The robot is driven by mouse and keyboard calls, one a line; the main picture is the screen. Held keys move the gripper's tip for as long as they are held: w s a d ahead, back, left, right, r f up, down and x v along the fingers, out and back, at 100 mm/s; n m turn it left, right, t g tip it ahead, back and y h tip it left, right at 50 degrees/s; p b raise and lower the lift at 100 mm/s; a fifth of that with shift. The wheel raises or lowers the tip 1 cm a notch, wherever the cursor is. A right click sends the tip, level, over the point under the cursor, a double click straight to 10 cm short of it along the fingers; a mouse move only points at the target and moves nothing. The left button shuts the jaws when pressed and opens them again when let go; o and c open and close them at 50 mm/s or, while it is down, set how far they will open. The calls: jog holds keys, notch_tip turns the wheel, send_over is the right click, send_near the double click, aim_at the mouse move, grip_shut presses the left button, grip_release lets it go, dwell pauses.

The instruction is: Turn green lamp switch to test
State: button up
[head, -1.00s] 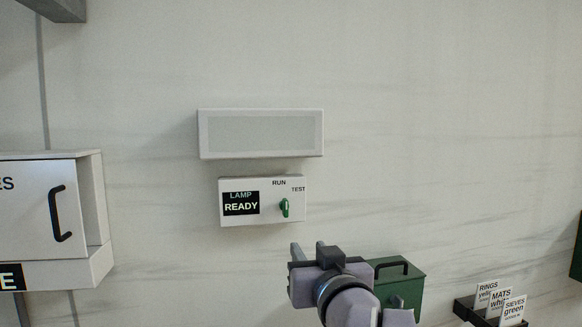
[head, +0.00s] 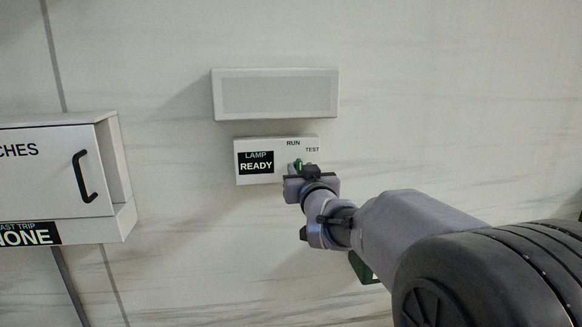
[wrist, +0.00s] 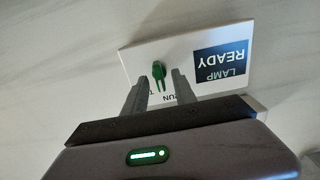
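The lamp box (head: 277,176) is a white panel on the wall with a black sign reading LAMP READY and the labels RUN and TEST. Its green switch (head: 299,163) is mostly hidden behind my gripper (head: 300,174) in the head view. In the wrist view, which shows the box upside down, the green switch (wrist: 158,72) stands nearly upright in the picture, its narrow end toward the RUN label. My gripper (wrist: 159,77) is open, with one finger on each side of the switch. I cannot tell whether either finger touches it.
A pale rectangular lamp panel (head: 275,94) is fixed just above the box. A white cabinet (head: 45,185) with a black handle stands out at the left. A green box (head: 362,267) is partly hidden below my arm. The wall between is clear.

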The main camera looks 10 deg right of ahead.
jog(key=shift+s, duration=0.15)
grip_shut()
jog(key=shift+f+b, duration=0.1)
jog(key=shift+b, duration=0.45)
jog(key=shift+d+m+b, duration=0.2)
jog(key=shift+m+b, duration=5.7)
jog(key=shift+b, duration=0.3)
